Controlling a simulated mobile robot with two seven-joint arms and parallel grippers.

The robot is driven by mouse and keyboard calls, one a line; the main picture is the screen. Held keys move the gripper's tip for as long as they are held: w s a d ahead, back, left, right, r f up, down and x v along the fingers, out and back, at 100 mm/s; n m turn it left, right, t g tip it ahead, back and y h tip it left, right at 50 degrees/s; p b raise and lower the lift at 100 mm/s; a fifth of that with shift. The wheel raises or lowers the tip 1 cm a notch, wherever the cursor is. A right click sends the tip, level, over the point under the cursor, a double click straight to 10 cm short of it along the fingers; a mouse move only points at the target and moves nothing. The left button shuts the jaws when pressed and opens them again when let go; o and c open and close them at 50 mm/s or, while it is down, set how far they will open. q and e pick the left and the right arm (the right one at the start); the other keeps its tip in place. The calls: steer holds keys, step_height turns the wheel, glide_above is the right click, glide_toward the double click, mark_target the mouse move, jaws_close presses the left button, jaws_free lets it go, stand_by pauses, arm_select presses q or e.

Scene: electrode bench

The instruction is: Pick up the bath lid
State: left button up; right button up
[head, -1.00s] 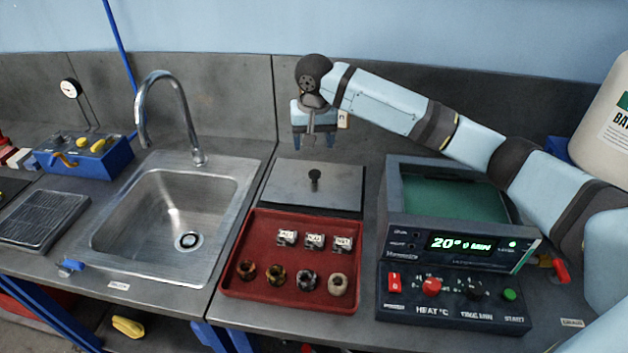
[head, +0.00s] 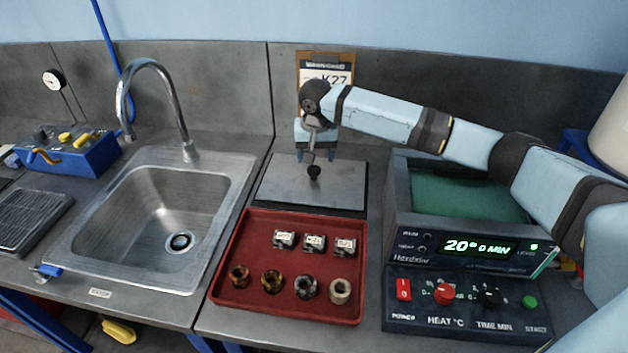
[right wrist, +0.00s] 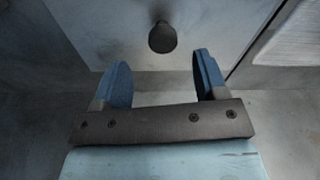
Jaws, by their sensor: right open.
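The bath lid (head: 275,186) is a flat grey metal plate with a black knob (head: 314,171) in its middle. It lies on the bench behind the red tray. My right gripper (head: 316,158) is over the back part of the lid, just behind the knob. In the right wrist view its two blue fingers (right wrist: 160,75) are apart with nothing between them. The knob (right wrist: 162,37) stands ahead of the fingertips there, roughly centred on the gap and clear of both. My left gripper does not show.
A red tray (head: 233,262) with labelled blocks and several ring-shaped pieces is in front of the lid. The ultrasonic bath (head: 402,205), open with green inside, is to the right under my right arm. A sink (head: 110,240) is to the left. A clipboard (head: 309,62) hangs behind.

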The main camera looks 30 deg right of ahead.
mark_target(314, 168)
steer(key=f, duration=0.4)
steer(key=shift+w+f, duration=0.35)
steer(key=shift+r, duration=0.1)
jaws_close()
step_height(314, 168, up, 24)
steer(key=p, duration=0.6)
steer(key=shift+f, duration=0.25)
stand_by(0.5)
